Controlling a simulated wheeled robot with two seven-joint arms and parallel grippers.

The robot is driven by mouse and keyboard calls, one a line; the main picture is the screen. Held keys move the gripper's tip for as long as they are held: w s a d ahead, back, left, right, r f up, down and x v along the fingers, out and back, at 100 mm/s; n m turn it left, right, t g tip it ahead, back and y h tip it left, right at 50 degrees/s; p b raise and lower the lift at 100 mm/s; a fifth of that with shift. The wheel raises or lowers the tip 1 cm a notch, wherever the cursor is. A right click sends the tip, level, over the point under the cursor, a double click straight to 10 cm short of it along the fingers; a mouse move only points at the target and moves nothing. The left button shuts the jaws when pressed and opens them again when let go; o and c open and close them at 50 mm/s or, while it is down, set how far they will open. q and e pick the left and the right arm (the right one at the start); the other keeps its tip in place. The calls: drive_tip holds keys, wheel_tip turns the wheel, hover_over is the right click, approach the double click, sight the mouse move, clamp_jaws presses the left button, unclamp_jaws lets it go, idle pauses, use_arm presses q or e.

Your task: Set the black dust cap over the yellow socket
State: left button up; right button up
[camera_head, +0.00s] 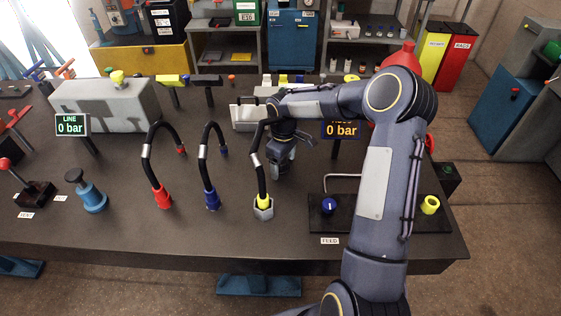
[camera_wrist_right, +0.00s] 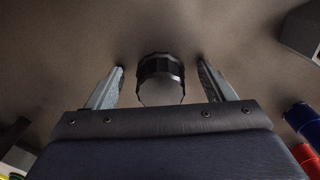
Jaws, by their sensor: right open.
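My right gripper (camera_head: 283,158) is over the middle of the bench, behind the hose with the yellow end, pointing down. In the right wrist view its two fingers (camera_wrist_right: 161,84) are apart, one on each side of the black dust cap (camera_wrist_right: 161,68). The cap is a dark ribbed cylinder with a paler flat end. I see a gap on each side of it, so the fingers do not visibly touch it. In the head view the cap cannot be made out clearly beneath the gripper. The yellow socket (camera_head: 430,204) is uncovered on the dark panel at the right. My left gripper is out of view.
Hoses with red (camera_head: 162,197), blue (camera_head: 211,199) and yellow (camera_head: 264,202) ends stand left of the panel. A "0 bar" display (camera_head: 341,129) stands behind my right arm. The front bench edge is mostly clear.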

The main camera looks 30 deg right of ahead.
sight(284, 161)
drive_tip(key=c, duration=1)
wheel_tip(284, 161, up, 10)
drive_tip(key=shift+f+b, duration=0.1)
drive_tip(key=shift+b, duration=0.45)
drive_tip(key=shift+s, duration=0.1)
